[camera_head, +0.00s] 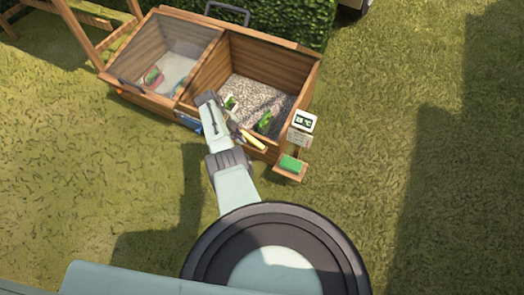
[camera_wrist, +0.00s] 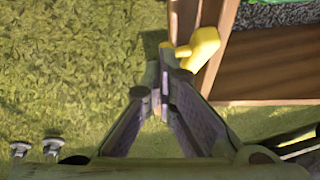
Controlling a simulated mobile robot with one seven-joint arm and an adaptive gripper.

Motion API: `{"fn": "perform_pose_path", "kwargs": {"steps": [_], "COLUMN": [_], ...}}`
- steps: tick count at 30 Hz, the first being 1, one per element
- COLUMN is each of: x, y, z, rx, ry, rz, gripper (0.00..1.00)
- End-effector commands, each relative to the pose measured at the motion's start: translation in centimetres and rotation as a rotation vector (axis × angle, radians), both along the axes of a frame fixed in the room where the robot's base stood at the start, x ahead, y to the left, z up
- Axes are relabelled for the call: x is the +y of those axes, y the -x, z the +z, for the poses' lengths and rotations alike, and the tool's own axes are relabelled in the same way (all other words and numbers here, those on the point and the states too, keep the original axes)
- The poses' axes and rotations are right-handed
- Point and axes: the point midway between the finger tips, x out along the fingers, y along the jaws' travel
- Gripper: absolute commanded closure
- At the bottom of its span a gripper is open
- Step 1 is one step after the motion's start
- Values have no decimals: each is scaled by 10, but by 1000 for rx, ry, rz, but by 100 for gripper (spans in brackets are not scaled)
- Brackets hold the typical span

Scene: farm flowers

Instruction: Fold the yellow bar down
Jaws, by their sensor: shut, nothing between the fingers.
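The yellow bar (camera_head: 254,141) shows in the head view as a short pale-yellow piece slanting at the front edge of the wooden box, just right of my arm's end. In the wrist view a yellow part (camera_wrist: 203,48) with a rounded end sits beside the box's wooden edge. My gripper (camera_wrist: 165,55) is shut and empty, with its fingertips just left of the yellow part. Whether they touch it I cannot tell. In the head view my gripper is mostly hidden by my arm, near the front wall.
The wooden box (camera_head: 283,61) has an open gravel-floored right compartment and a left one under a clear lid (camera_head: 168,48). Small green items lie in the gravel. Grass (camera_head: 400,90) is open beyond.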

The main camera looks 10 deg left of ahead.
Motion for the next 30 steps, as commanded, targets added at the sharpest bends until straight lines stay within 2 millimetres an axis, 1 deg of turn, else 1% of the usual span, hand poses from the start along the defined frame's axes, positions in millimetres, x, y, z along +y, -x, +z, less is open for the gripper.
{"fn": "perform_pose_path", "kwargs": {"steps": [1, 12, 14, 15, 22, 30], "x": [1, 10, 10, 10, 8, -2], "y": [0, -4, -4, -4, -3, 0], "z": [-8, -23, -17, -16, -17, -21], "rx": [1, -1, -1, -1, 0, 1], "ry": [4, 0, 0, 0, 1, 0], "rz": [0, 1, 0, 0, 0, -1], "gripper": [100, 100, 100, 100, 100, 100]}}
